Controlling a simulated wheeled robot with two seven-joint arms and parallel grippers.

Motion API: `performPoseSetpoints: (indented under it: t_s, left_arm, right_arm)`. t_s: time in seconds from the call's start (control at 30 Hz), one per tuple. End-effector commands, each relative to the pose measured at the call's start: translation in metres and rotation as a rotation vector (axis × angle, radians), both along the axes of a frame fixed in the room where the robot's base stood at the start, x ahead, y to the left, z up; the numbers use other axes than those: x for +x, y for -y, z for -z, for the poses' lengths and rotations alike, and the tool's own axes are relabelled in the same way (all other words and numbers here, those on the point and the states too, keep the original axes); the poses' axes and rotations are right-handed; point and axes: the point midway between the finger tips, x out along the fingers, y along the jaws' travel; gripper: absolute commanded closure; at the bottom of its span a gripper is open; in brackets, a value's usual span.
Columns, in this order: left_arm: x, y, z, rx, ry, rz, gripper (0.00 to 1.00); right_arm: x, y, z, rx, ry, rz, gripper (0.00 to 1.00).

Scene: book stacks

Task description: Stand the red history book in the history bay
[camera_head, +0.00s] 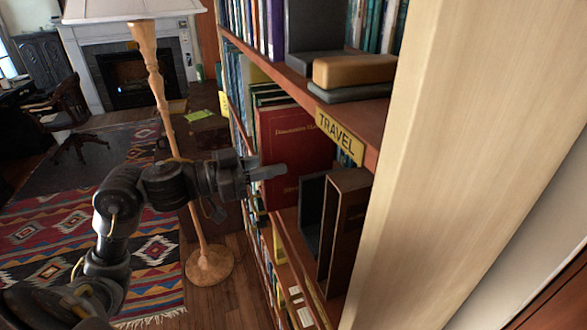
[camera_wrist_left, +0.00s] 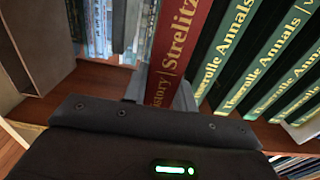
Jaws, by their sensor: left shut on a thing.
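The red history book (camera_head: 292,135) stands upright on the shelf below the TRAVEL label in the head view, its cover facing me. In the left wrist view its red spine (camera_wrist_left: 184,38) shows gold lettering. My left gripper (camera_head: 270,172) reaches in from the left and is shut on the book near its lower part. In the left wrist view, my left gripper (camera_wrist_left: 163,92) has its fingers at either side of the spine. The book's far edge is hidden. I cannot read the label of the bay it stands in. My right gripper is not in view.
Green matching volumes (camera_wrist_left: 262,50) stand right beside the red book. A dark open-fronted box or bookend (camera_head: 345,210) stands nearer me on the same shelf. The TRAVEL label (camera_head: 338,134) hangs on the shelf edge above.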

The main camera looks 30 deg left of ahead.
Motion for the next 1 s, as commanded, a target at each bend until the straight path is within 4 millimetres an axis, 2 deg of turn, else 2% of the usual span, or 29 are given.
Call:
performPoseSetpoints:
  t_s: [0.03, 0.2, 0.47, 0.57, 0.6, 0.77, 1.0]
  left_arm:
    - [0.008, 0.007, -0.005, -0.009, 0.005, 0.001, 1.00]
    - [0.025, 0.021, -0.003, -0.006, 0.004, -0.001, 1.00]
    - [0.030, 0.026, -0.001, -0.004, 0.003, -0.003, 1.00]
    - [0.037, 0.034, -0.002, -0.006, 0.002, 0.001, 1.00]
    - [0.036, 0.033, 0.009, -0.007, -0.002, 0.000, 1.00]
    - [0.036, 0.032, 0.029, -0.006, 0.000, -0.002, 1.00]
    - [0.036, 0.031, 0.034, -0.002, 0.004, -0.002, 1.00]
  right_arm:
    - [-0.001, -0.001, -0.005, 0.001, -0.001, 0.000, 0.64]
    - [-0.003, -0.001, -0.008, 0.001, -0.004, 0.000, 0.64]
    - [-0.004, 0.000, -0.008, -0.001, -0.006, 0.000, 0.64]
    - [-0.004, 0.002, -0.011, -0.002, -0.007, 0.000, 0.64]
    - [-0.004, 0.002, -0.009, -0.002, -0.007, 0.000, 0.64]
    - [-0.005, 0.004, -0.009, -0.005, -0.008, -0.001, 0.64]
    - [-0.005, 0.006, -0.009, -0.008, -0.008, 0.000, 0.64]
